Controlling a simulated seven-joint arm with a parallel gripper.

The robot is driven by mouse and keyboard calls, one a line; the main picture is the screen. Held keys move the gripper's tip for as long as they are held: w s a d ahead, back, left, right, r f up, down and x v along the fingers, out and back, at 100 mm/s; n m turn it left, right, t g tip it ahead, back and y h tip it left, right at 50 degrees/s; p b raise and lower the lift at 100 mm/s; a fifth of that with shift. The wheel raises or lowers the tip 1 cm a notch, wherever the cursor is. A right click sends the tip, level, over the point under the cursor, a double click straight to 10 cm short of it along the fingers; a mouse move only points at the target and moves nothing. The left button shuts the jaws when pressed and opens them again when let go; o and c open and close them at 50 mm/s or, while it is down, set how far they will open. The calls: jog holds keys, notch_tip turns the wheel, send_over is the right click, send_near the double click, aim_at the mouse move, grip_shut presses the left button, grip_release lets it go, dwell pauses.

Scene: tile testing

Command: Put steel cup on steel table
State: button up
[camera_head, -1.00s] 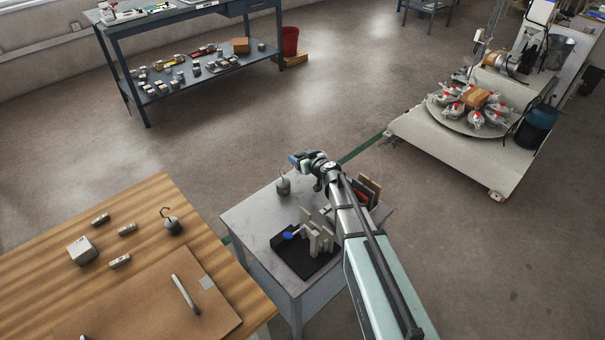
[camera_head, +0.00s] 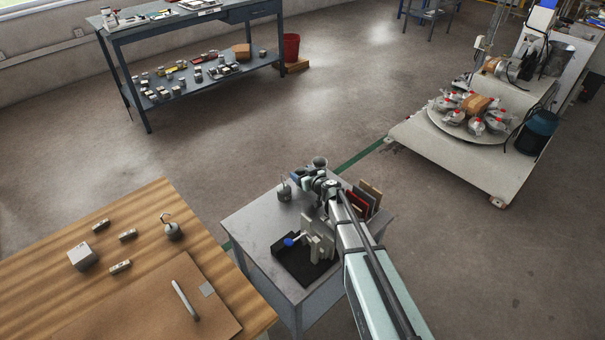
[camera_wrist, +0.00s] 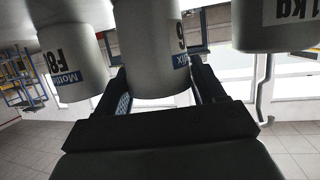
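In the wrist view, which looks upside down, a grey metal cylinder (camera_wrist: 150,45) with a label, seemingly the steel cup, is between the two fingers of my gripper (camera_wrist: 160,85). I cannot tell whether both fingers press on it. In the head view my gripper (camera_head: 318,180) is over the back part of the grey steel table (camera_head: 245,218). A small round grey cup shape (camera_head: 319,162) shows at its tip. My arm hides part of the tabletop.
A hooked weight (camera_head: 284,191) stands left of my gripper. A labelled grey cylinder (camera_wrist: 75,65) and one marked 1kg (camera_wrist: 275,25) flank the gripper closely. A black tray (camera_head: 297,268) and upright tiles (camera_head: 368,196) are on the table. A wooden table (camera_head: 150,225) is at left.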

jog(key=o, duration=0.5)
jog(key=shift+c, duration=0.2)
jog(key=shift+r, duration=0.1)
jog(key=shift+s+r, duration=0.1)
jog(key=v, duration=1.2)
